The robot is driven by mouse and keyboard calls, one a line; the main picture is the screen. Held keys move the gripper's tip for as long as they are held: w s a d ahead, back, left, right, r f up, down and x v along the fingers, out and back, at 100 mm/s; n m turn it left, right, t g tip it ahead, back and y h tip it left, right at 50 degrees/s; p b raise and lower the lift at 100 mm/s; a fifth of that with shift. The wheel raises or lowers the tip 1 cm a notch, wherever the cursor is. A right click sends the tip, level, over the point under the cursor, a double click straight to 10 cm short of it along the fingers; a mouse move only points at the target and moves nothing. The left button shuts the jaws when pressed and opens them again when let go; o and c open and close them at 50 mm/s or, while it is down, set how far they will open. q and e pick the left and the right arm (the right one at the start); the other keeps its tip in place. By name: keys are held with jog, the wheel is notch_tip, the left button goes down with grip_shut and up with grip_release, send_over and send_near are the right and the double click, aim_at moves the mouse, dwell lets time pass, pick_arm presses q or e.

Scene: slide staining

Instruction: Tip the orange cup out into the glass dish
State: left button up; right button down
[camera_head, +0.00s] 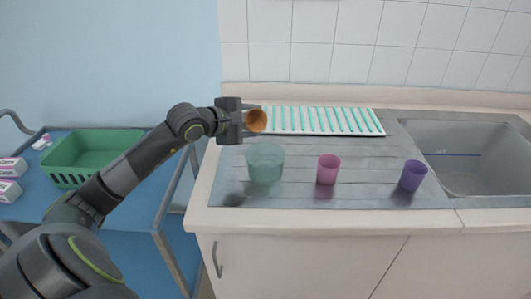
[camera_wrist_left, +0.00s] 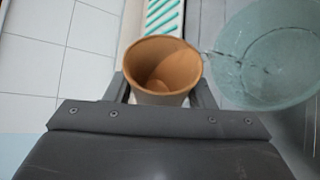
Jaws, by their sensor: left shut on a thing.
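The orange cup (camera_head: 256,121) is held in my left gripper (camera_head: 250,119) above the counter, up and to the left of the glass dish. In the left wrist view the cup (camera_wrist_left: 162,66) sits between the fingers of my left gripper (camera_wrist_left: 163,92). Its open mouth faces the camera and its brown-orange inside shows. The clear greenish glass dish (camera_head: 265,163) stands on the steel drainboard. It also shows in the left wrist view (camera_wrist_left: 272,55), right of the cup. Clear drops or a thin streak show between the cup's rim and the dish. My right gripper is out of view.
A pink cup (camera_head: 328,169) and a purple cup (camera_head: 412,175) stand right of the dish. A white rack with green strips (camera_head: 322,121) lies behind. The sink (camera_head: 475,160) is at the right. A green basket (camera_head: 90,157) stands on the blue cart at the left.

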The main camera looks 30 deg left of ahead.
pick_arm(q)
jog(key=shift+r, duration=0.2)
jog(key=shift+c, duration=0.2)
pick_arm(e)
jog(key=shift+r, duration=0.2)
pick_arm(q)
jog(key=shift+s+d+f+m+t, duration=0.1)
jog(key=shift+f+m+t, duration=0.35)
jog(key=shift+m, duration=0.25)
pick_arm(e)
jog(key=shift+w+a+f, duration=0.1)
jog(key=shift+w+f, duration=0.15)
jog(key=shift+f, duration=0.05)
pick_arm(q)
jog(key=shift+f+y, duration=0.1)
jog(key=shift+y, duration=0.2)
jog(key=shift+d, duration=0.1)
jog(key=shift+s+d+r+m+y, duration=0.2)
jog(key=shift+d+r+m+y, duration=0.1)
jog(key=shift+m, duration=0.1)
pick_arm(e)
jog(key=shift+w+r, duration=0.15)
pick_arm(q)
jog(key=shift+d, duration=0.1)
